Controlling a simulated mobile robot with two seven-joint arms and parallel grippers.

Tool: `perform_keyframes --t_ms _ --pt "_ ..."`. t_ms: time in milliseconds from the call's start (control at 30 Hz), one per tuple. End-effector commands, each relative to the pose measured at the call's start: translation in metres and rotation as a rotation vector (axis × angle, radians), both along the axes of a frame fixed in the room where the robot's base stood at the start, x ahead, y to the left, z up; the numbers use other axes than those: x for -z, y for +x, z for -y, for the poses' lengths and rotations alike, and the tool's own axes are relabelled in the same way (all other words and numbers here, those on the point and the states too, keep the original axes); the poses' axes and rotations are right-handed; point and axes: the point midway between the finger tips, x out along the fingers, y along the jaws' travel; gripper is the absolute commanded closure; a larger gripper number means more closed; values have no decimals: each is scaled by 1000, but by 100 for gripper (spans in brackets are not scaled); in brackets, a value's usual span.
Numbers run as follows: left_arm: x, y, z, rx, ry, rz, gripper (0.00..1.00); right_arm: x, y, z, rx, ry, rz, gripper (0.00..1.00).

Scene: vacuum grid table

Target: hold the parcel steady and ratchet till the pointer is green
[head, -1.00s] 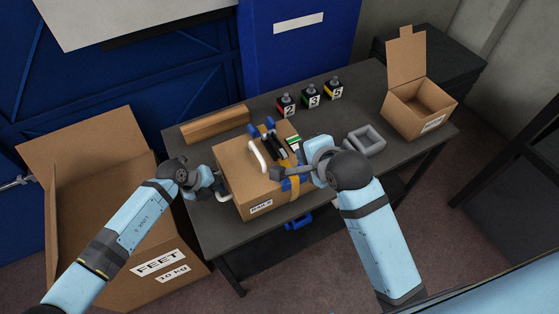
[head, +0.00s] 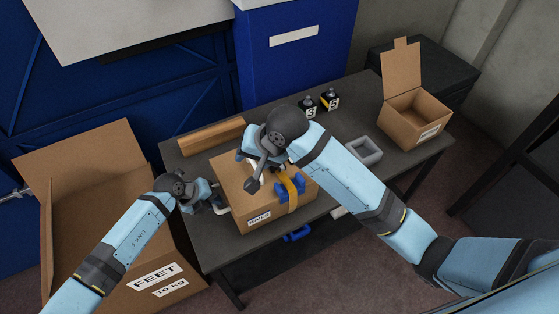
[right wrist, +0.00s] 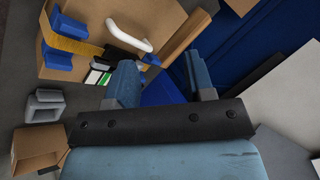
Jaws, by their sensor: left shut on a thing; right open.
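The parcel (head: 240,197) is a brown carton on the table with an orange strap (head: 294,190) over it and blue corner pieces. My left gripper (head: 219,203) is shut on the pale handle at the parcel's left side. My right gripper (right wrist: 160,80) is open and empty beside the parcel's upper part; in the head view its arm covers most of the ratchet. In the right wrist view the black ratchet (right wrist: 126,36) lies on the strap near a white handle (right wrist: 129,36). The green-and-white gauge (right wrist: 97,77) is partly visible; its pointer cannot be read.
A wooden bar (head: 211,136) lies behind the parcel. A large open carton (head: 85,149) is left of the table (head: 228,257).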

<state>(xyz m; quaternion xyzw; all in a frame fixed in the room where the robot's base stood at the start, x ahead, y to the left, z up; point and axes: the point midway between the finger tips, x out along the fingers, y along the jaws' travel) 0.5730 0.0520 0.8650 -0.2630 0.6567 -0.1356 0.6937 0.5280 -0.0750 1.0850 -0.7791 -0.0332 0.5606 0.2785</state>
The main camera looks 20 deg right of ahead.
Motion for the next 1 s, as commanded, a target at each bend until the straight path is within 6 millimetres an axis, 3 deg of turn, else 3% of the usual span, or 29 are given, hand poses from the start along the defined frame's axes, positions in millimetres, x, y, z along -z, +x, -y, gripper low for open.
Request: perform_keyframes --t_ms 300,500,633,767,1000 --pt "0 0 0 -1 0 1 100 -5 33 44 -412 -359 -163 51" --pt "0 0 0 -1 0 1 100 -13 44 71 -527 -463 -247 51" --pt "0 0 0 -1 0 1 100 -12 46 78 -553 -483 -270 51" --pt "0 0 0 -1 0 1 100 2 46 79 -556 -485 -274 51" --pt "0 0 0 0 0 0 100 49 45 79 -555 -484 -273 51"
